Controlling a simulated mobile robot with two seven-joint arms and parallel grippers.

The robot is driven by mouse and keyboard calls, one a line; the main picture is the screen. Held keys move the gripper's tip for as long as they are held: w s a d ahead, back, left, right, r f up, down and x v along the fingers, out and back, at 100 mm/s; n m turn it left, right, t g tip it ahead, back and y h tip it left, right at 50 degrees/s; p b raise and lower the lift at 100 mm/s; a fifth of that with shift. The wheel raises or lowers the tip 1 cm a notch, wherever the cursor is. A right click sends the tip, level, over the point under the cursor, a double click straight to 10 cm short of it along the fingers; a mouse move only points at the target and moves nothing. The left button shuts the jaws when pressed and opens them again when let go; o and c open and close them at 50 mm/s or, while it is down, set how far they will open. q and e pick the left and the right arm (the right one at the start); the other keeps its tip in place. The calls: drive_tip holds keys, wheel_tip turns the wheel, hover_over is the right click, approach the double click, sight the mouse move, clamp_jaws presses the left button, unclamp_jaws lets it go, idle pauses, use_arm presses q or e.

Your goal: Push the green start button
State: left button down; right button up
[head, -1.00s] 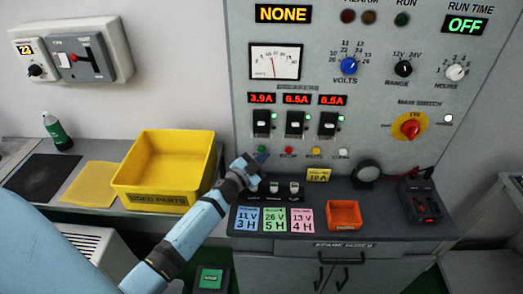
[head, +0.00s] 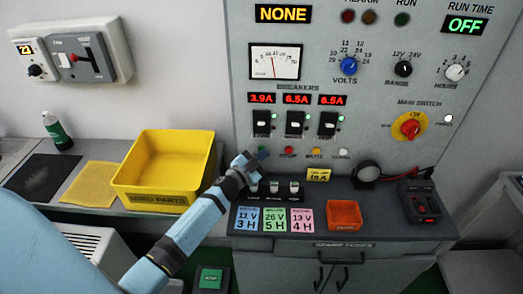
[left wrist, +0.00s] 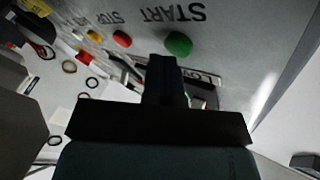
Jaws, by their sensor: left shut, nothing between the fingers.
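The green start button (left wrist: 179,44) shows in the left wrist view, under upside-down START lettering on the grey panel. In the head view the button is mostly hidden behind my left gripper (head: 257,160), at the left end of the row of small buttons. My left gripper is shut and empty, with its fingertips (left wrist: 165,62) pointing at the panel. In the left wrist view the tips appear just below and left of the button. I cannot tell whether they touch it. My right gripper is not in view.
A red button (head: 289,151), an amber button (head: 315,152) and a white button (head: 342,153) sit to the right. Small switches (head: 273,188) stand on the ledge below. A yellow bin (head: 165,199) is left of my arm. The run display (head: 467,25) reads OFF.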

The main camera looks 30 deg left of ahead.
use_arm(q)
drive_tip(key=shift+w+a, duration=0.15)
drive_tip(key=shift+w, duration=0.1)
drive_tip(key=shift+s, duration=0.15)
idle(0.5)
drive_tip(key=shift+s+d, duration=0.45)
drive_tip(key=shift+s, duration=0.15)
drive_tip(key=shift+s+d+p, duration=0.25)
drive_tip(key=shift+s+d, duration=0.2)
drive_tip(key=shift+s, duration=0.25)
drive_tip(key=shift+s+d+p, duration=0.2)
drive_tip(key=shift+s+d, duration=0.2)
drive_tip(key=shift+s, duration=0.3)
drive_tip(key=shift+s+d+p, duration=0.25)
drive_tip(key=shift+s+d, duration=0.2)
drive_tip(key=shift+s, duration=0.25)
